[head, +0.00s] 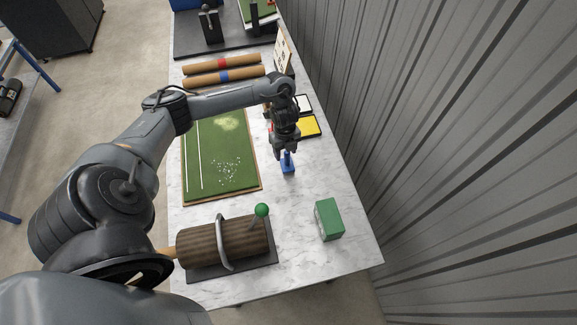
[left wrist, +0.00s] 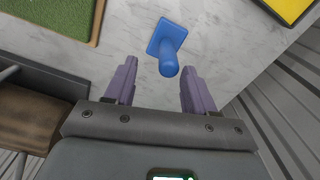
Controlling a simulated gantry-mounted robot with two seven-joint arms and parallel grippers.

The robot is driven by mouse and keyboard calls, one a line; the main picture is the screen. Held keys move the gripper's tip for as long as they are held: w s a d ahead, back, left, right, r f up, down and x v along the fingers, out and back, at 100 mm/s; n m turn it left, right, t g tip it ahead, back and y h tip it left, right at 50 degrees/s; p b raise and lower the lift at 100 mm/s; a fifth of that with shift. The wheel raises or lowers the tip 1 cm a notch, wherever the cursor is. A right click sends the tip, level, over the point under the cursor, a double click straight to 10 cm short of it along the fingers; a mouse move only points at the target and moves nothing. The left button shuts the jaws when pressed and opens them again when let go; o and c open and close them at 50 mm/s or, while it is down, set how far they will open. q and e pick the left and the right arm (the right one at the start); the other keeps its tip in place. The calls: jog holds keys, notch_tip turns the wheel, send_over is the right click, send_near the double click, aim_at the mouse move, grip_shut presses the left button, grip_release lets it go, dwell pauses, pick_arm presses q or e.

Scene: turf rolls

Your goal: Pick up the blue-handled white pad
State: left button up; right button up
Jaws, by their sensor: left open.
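A blue-handled tool (head: 288,163) stands on the marble table, just below my left gripper in the head view. In the left wrist view it shows as a round blue handle (left wrist: 169,60) rising from a square blue plate (left wrist: 166,38). No white pad shows on it; its underside is hidden. My left gripper (head: 285,151) is above it, partly covering it in the head view. In the left wrist view the two purple fingers (left wrist: 153,88) are apart, with nothing between them, and the handle lies just beyond their tips. My right gripper is in neither view.
A green turf board (head: 220,165) lies left of the tool. A yellow pad (head: 311,127) and a white pad (head: 305,102) lie behind it. A green block (head: 329,219) and a ridged roller (head: 200,246) stand nearer. A corrugated wall (head: 450,130) borders the right.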

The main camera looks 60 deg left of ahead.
aim_at(287, 158)
pick_arm(q)
jog(key=shift+w+a+f, duration=0.1)
jog(key=shift+w+f, duration=0.05)
jog(key=shift+f, duration=0.75)
jog(key=shift+w+a+f, duration=0.1)
jog(key=shift+w+f, duration=0.1)
jog(key=shift+f, duration=0.65)
jog(key=shift+w+f, duration=0.15)
jog(key=shift+f, duration=1.25)
jog(key=shift+c, duration=0.4)
grip_shut()
